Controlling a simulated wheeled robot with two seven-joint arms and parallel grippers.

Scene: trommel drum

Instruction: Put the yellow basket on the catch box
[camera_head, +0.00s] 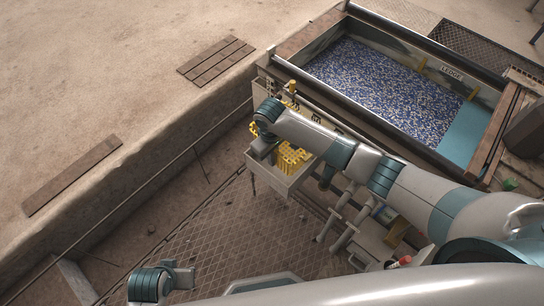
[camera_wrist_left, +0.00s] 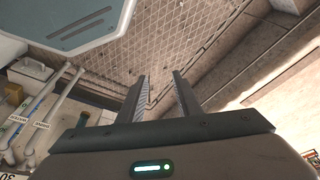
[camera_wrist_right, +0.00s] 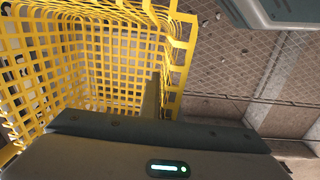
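The yellow basket (camera_head: 292,158) is an open mesh basket, partly hidden behind my right arm in the head view. It fills the left of the right wrist view (camera_wrist_right: 85,70). My right gripper (camera_head: 264,147) is at its edge; its fingers (camera_wrist_right: 152,95) appear close together on the mesh wall. A grey open box (camera_head: 283,184), which looks like the catch box, is around or just below the basket; I cannot tell whether the basket rests on it. My left gripper (camera_head: 185,273) is low at the left, away from the basket, with fingers apart and empty (camera_wrist_left: 158,98).
A large tank (camera_head: 325,45) of blue and white bits, marked LEDGE, stands behind. Pipes and small items (camera_head: 345,225) lie right of the box. The grated floor (camera_head: 225,235) in front is mostly clear. A concrete edge (camera_head: 110,205) runs along the left.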

